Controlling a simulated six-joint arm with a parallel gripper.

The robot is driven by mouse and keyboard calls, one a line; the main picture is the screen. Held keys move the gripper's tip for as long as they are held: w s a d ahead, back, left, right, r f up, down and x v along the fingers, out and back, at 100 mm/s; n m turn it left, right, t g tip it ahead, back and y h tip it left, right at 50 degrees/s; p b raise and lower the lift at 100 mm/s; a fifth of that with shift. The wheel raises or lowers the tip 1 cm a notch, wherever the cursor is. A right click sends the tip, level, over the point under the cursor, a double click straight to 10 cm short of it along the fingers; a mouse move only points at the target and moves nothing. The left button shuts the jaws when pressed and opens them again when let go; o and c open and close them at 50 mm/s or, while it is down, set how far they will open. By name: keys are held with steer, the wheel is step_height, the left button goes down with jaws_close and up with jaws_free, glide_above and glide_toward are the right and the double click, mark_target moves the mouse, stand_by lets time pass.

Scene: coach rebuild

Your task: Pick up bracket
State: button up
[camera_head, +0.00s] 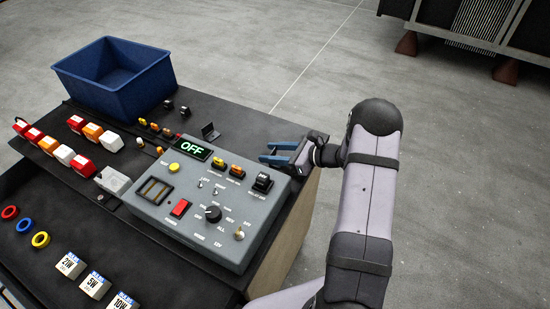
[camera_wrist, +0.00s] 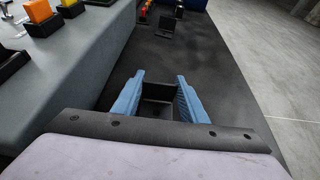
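A small black bracket (camera_head: 210,131) with an upright plate stands on the dark bench top, behind the grey control box. It also shows in the wrist view (camera_wrist: 166,28), ahead of my fingers and close to the top edge. My gripper (camera_head: 265,153) has two blue fingers, spread apart, over the right side of the bench beside the control box. In the wrist view the fingers (camera_wrist: 160,77) are open, with a dark shape between their bases that I cannot identify. The bracket is apart from the fingers.
The grey control box (camera_head: 160,215) with switches and an OFF display stands close to the left of my gripper. A blue bin (camera_head: 115,78) is at the back left. Small black parts (camera_head: 184,111) and orange parts (camera_head: 154,127) lie near the bracket. Bare bench (camera_wrist: 225,60) lies right of it.

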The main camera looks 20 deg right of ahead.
mark_target(273, 151)
steer(key=c, duration=0.5)
steer(key=shift+o, duration=0.2)
steer(key=shift+r, duration=0.15)
steer(key=shift+r+b, duration=0.95)
steer(key=shift+r, duration=3.95)
